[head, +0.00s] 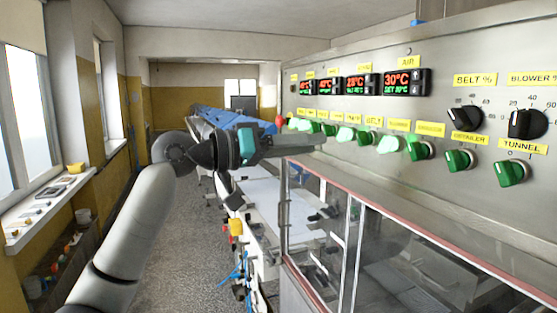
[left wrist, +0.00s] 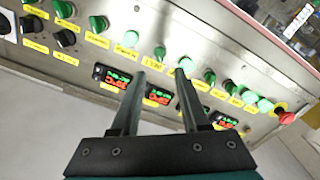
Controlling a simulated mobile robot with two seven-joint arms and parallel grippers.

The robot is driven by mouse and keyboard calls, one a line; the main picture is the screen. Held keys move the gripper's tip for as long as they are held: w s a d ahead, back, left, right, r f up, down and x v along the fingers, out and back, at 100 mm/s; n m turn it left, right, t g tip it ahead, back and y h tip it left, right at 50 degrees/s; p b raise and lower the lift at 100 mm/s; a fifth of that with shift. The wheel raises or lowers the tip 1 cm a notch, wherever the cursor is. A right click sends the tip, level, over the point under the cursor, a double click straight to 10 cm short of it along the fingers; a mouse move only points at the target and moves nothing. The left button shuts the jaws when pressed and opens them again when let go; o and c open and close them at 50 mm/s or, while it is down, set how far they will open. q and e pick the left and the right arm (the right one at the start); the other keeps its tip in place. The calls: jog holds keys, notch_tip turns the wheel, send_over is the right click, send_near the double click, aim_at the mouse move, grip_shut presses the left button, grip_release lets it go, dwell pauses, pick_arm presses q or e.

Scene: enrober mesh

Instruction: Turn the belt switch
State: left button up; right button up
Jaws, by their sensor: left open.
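The control panel carries a row of green switches with yellow labels. The belt switch (head: 365,137) is a green knob just below the label reading BELT, in the middle of the row in the head view. In the left wrist view a green knob (left wrist: 160,53) just beyond the fingertips appears to be the same switch, though labels there are too blurred to read. My left gripper (head: 318,141) reaches in from the left, with its fingers toward the panel. In the left wrist view its two fingers (left wrist: 160,74) are apart with nothing between them. My right gripper is not in view.
Neighbouring green switches (head: 419,150) sit close on both sides. Red-digit displays (head: 361,84) and black knobs (head: 465,117) are above the row. A red button (left wrist: 286,117) is at the row's end. A clear-walled cabinet with a red-edged top (head: 420,220) stands below the panel.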

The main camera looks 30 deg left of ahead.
pick_arm(q)
jog(key=shift+b+v, duration=0.8)
jog(key=shift+v, duration=1.9)
